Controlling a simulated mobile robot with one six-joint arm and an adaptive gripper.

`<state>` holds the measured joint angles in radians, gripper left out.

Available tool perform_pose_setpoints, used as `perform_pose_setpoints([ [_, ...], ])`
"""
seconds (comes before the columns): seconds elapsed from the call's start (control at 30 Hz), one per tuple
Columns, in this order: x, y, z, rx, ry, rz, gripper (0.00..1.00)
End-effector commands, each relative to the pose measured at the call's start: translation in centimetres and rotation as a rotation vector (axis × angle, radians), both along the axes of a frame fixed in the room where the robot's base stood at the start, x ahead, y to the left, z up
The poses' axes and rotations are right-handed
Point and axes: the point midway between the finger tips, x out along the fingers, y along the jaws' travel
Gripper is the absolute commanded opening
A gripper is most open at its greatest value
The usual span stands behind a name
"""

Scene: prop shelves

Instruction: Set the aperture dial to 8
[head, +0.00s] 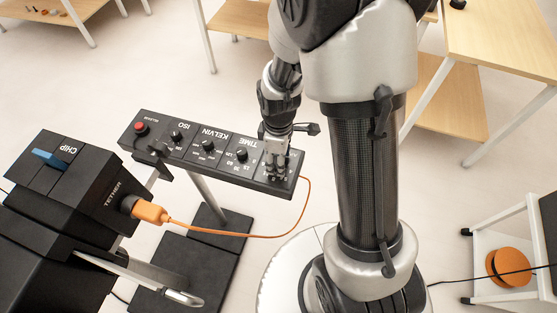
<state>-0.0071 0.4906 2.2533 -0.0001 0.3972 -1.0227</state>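A black control panel (188,163) stands on a post, its labels upside down in the head view. Its dials marked ISO (177,136), KELVIN (208,146) and TIME (241,155) are visible. My gripper (275,172) points down over the panel's right end section. It covers the dial area there, so the aperture dial and its setting are hidden. Small numbers show around that section, too small to read surely. Whether the fingers are open or closed on a dial cannot be told.
A red button (141,127) is at the panel's left end. A black box marked CHIP and TETHER (90,185) stands at lower left, with an orange plug (150,211) and cable running to the panel. Wooden tables (505,35) stand behind; pale floor lies between.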

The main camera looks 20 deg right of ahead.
Motion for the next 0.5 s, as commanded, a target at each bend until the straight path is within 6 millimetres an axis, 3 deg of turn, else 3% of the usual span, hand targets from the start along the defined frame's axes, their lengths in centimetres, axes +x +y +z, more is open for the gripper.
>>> perform_pose_setpoints([
  [0.33,-0.02,0.0,-0.39,0.001,0.001,0.0,0.47],
  [0.5,-0.02,0.0,-0.38,0.0,0.0,0.0,0.35],
])
